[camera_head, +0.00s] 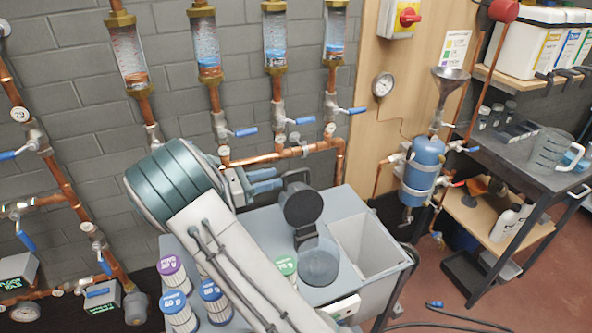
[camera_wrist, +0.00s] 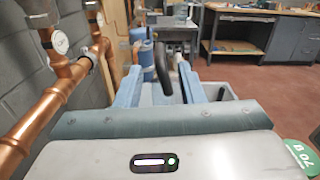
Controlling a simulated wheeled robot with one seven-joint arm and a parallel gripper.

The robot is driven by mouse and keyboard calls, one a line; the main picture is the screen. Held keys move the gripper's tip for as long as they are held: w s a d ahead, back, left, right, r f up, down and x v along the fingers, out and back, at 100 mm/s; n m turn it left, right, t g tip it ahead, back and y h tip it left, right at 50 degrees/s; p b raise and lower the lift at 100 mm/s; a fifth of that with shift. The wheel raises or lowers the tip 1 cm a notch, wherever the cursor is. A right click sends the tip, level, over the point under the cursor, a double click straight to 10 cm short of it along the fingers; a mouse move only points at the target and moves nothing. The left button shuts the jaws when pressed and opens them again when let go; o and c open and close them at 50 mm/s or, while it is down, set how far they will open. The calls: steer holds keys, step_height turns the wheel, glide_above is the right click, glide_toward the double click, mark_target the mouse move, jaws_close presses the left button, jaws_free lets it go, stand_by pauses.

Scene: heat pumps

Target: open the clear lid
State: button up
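Contact cannot be told. The lid's disc is hidden there.
The cart (camera_head: 345,200) has an open bin (camera_head: 372,245) at its right and several capped bottles (camera_head: 178,310) at its left. Copper pipes with blue valves (camera_head: 240,132) run along the brick wall close behind my arm. A blue tank (camera_head: 422,170) hangs to the right.

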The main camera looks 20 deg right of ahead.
mark_target(290, 174)
steer(key=d+p, duration=0.1)
steer(key=d, duration=0.7)
